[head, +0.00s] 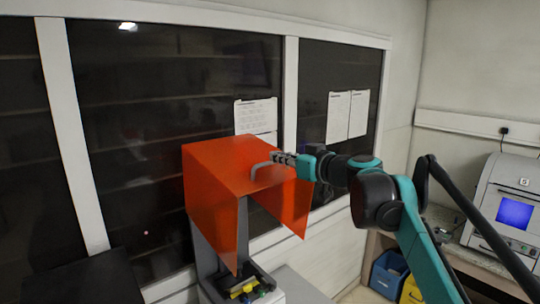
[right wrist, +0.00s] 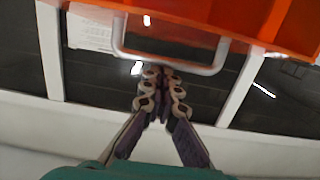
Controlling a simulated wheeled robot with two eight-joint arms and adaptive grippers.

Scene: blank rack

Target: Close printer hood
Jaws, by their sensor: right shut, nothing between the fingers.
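The printer hood (head: 218,183) is a see-through orange cover in the middle of the head view. It stands raised above the printer base (head: 250,288), with open space under it. A grey bent handle (head: 257,168) sticks out from the hood; in the right wrist view the handle is a U-shaped bar (right wrist: 120,42) below the orange edge (right wrist: 215,18). My right gripper (head: 277,157) is shut and empty, its fingertips close to the handle bar. Whether they touch it I cannot tell. My left gripper is not in view.
Dark windows with white frames (head: 291,95) and taped paper sheets (head: 256,116) stand behind the hood. A white machine with a blue screen (head: 514,212) is at the right. Blue (head: 387,275) and yellow (head: 411,291) bins stand low at the right.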

